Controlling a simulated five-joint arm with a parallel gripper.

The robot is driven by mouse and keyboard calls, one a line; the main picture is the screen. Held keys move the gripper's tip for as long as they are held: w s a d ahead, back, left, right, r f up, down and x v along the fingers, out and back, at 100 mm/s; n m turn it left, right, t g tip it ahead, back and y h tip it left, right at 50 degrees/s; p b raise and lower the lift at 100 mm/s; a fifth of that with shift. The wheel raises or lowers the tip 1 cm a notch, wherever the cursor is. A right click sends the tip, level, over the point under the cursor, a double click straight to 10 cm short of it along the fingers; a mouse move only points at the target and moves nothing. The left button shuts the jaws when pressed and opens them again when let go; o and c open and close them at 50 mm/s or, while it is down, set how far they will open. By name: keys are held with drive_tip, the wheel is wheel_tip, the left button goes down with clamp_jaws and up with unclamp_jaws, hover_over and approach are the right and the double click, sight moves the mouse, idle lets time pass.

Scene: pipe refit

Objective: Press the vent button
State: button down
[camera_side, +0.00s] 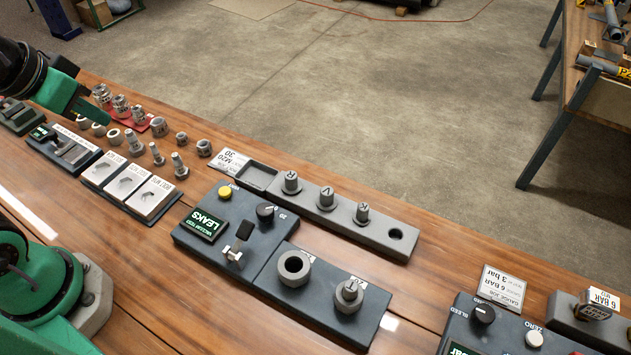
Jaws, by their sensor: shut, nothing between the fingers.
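A round yellow button (225,192), which looks like the vent button, sits on a dark test panel (192,244) in the middle of the bench. Its label is too small to read. Beside it are a dark green display reading LEAKS (204,224), a black knob (266,211) and a small upright lever (241,238). My gripper (84,108) is at the upper left, green and shut with nothing held. It is above the left part of the bench, apart from the panel and well to the left of the button.
A grey rack with pegs (325,198) stands behind the panel. A block with a ring (294,267) adjoins it. A gauge panel (483,314) is at the lower right.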

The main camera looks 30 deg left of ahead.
drive_tip(key=shift+w+d, duration=0.1)
drive_tip(key=shift+w, duration=0.05)
idle(0.7)
drive_tip(key=m+g+y, duration=0.2)
drive_tip(key=m+g, duration=1.1)
drive_tip(key=m, duration=0.1)
hover_over(228, 189)
wheel_tip(228, 189, down, 10)
drive_tip(key=shift+f, duration=0.1)
drive_tip(key=shift+f, duration=4.3)
drive_tip(key=shift+f, duration=0.55)
